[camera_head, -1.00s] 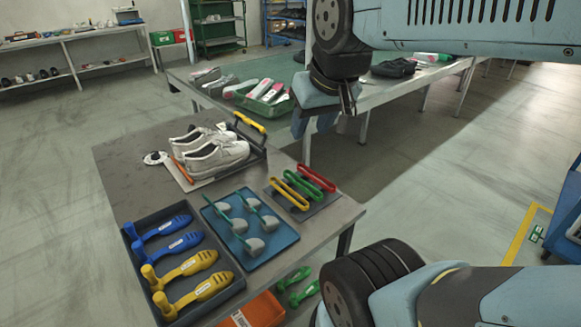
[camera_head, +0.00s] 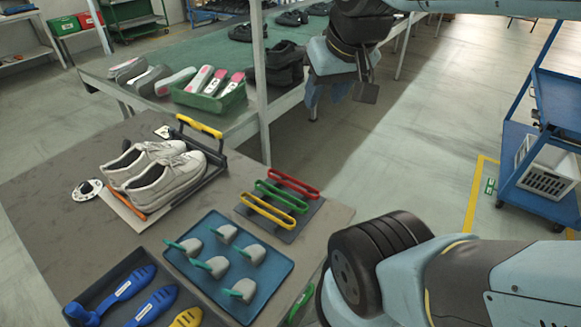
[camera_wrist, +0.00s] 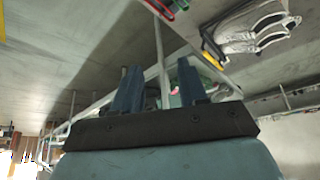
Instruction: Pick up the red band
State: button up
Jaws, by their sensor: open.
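The red band (camera_head: 293,184) is a long narrow loop on a small dark tray (camera_head: 276,228) at the table's right side. It lies behind a green band (camera_head: 281,196) and a yellow band (camera_head: 268,210). In the wrist view, a red piece, likely this band (camera_wrist: 181,5), shows at the top edge, partly cut off. My gripper (camera_wrist: 159,80) is open with nothing between its two blue fingers. In the head view my gripper hangs beyond the table's far right edge, up and right of the red band and clear of it.
White shoes (camera_head: 154,172) on a rack with a yellow-handled bar (camera_head: 199,127) stand left of the bands. A blue tray (camera_head: 180,262) holds several grey pieces. A green-topped bench (camera_head: 190,62) with a green bin (camera_head: 210,98) lies behind. A blue cart (camera_head: 550,100) stands right.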

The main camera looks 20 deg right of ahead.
jog(key=shift+w+a, duration=0.1)
jog(key=shift+o, duration=1.3)
jog(key=shift+a, duration=0.1)
jog(key=shift+o, duration=0.4)
jog(key=shift+w+f, duration=0.1)
jog(key=shift+w, duration=0.25)
jog(key=w+f+n+g+h, duration=0.1)
jog(key=w+f+n+g, duration=0.2)
jog(key=w, duration=0.4)
jog(key=w+f+n+g, duration=0.1)
jog(key=w+f+g, duration=0.1)
jog(key=w+f, duration=0.4)
jog(key=w+a+f+n+g+h, duration=0.15)
jog(key=w+f, duration=0.25)
jog(key=f, duration=0.4)
jog(key=w+a+f+n+g, duration=0.1)
jog(key=w+f+g, duration=0.25)
jog(key=f, duration=0.35)
jog(key=shift+t, duration=0.3)
jog(key=x, duration=1.3)
jog(key=shift+w+d, duration=0.1)
jog(key=shift+w, duration=0.25)
